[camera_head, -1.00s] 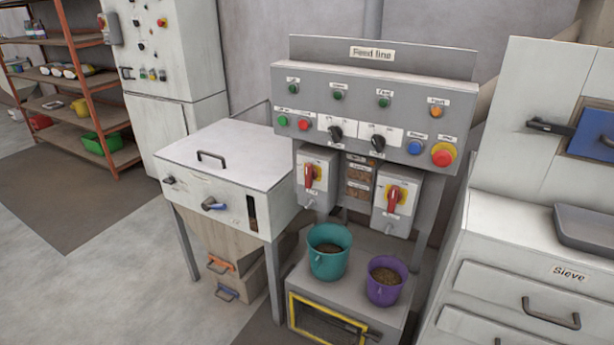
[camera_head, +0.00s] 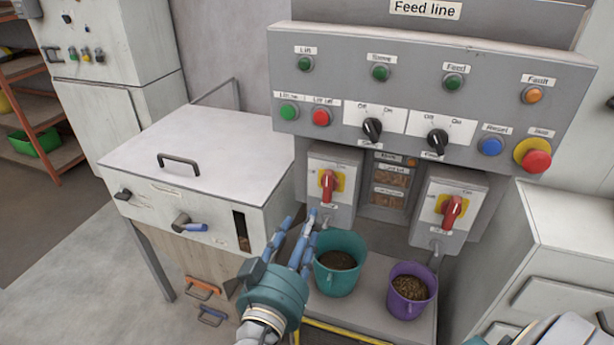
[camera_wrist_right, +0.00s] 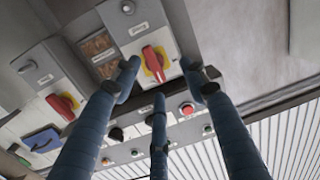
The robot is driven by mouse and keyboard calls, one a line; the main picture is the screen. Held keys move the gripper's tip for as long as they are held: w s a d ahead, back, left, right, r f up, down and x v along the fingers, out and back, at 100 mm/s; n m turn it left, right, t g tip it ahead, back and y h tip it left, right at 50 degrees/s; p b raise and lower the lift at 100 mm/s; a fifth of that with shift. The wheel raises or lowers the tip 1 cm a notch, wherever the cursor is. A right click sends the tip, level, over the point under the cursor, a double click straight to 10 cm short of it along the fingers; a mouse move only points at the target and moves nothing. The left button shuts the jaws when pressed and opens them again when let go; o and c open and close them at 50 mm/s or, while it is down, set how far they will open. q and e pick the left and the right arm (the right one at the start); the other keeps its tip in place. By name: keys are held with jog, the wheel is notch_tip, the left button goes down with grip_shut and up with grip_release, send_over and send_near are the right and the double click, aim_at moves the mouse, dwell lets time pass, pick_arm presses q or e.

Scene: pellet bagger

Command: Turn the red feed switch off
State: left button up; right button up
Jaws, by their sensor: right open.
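Two grey boxes with red-handled rotary switches on yellow plates hang under the panel. The left red switch (camera_head: 328,185) has its handle about upright; the right red switch (camera_head: 453,211) has its handle slightly tilted. Their small labels are too blurred to tell which is feed. My right gripper (camera_head: 294,234) is open and empty, below and left of the left box, with fingers pointing up. In the right wrist view, its fingers (camera_wrist_right: 160,95) spread before the left red switch (camera_wrist_right: 155,62), apparently without touching it; the right one (camera_wrist_right: 62,105) is farther left. My left gripper is out of view.
A teal bucket (camera_head: 339,278) stands close to the right of my right gripper, with a purple bucket (camera_head: 408,297) beyond it. The feed line panel (camera_head: 335,90) with buttons and black knobs is above. A white hopper (camera_head: 205,140) stands at left.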

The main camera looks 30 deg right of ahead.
aim_at(329, 186)
jog(key=shift+m+g+h, duration=0.3)
jog(key=shift+m+h, duration=0.3)
jog(key=shift+m, duration=0.3)
jog(key=d+r, duration=0.1)
jog(key=d, duration=0.1)
jog(key=w+d+r+p, duration=0.1)
jog(key=d, duration=0.1)
jog(key=w+d+r+p, duration=0.1)
jog(key=d, duration=0.1)
jog(key=shift+w+r, duration=0.15)
jog(key=shift+w, duration=0.1)
jog(key=p+x, duration=0.1)
jog(key=x, duration=0.3)
jog(key=shift+a, duration=0.1)
jog(key=shift+w+d+f+p, duration=0.3)
jog(key=shift+d, duration=0.05)
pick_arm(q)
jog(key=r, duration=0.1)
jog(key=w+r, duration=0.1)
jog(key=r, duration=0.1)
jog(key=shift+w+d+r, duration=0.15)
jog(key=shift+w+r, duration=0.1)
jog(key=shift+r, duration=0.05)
pick_arm(e)
jog(key=c, duration=0.8)
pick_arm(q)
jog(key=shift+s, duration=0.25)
pick_arm(e)
jog(key=shift+c, duration=0.4)
